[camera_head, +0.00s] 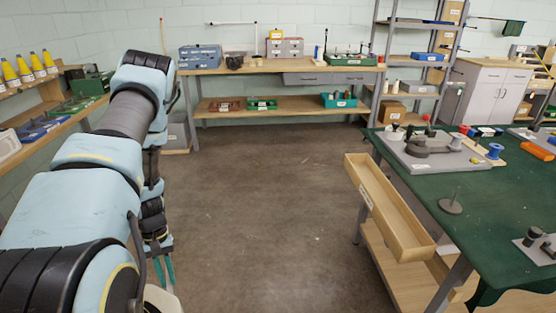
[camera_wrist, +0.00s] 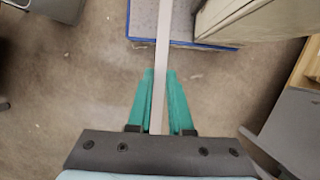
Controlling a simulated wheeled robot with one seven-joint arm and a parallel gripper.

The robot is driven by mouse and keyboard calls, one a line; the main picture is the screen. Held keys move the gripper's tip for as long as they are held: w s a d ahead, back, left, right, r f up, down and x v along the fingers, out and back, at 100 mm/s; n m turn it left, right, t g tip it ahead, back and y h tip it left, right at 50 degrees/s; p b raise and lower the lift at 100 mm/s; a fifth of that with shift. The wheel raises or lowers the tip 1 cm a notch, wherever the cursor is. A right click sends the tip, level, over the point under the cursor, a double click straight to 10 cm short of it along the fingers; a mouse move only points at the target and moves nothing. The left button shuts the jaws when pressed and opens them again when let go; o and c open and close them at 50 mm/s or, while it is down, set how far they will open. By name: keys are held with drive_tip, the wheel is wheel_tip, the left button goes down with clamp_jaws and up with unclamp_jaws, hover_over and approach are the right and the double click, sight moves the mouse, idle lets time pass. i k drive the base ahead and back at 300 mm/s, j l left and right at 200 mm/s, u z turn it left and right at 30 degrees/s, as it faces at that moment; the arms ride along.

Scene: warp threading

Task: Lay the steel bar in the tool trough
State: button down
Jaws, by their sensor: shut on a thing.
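The steel bar (camera_wrist: 163,40) is a long, thin, pale grey strip in the wrist view. My gripper (camera_wrist: 160,76) has green fingers closed on both sides of it, and the bar runs out past the fingertips to the top edge. In the head view my gripper (camera_head: 163,272) hangs low at the left, pointing down; I cannot make out the bar there. The tool trough (camera_head: 365,200) is a long, open, pale wooden box along the near left side of the green table. Its visible floor looks empty. My gripper is well to the left of it.
The green table (camera_head: 470,195) at the right carries a grey plate with a clamp-like device (camera_head: 430,145) and a small spindle stand (camera_head: 452,203). A workbench (camera_head: 280,68) stands at the back, and shelves (camera_head: 50,120) at the left. The floor (camera_head: 260,200) between is clear.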

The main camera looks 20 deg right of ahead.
sight(379, 200)
drive_tip(key=i+z, duration=0.75)
drive_tip(key=i+j+z, duration=0.2)
drive_tip(key=z, duration=0.2)
drive_tip(key=i+j+z, duration=0.4)
drive_tip(key=i+l, duration=0.05)
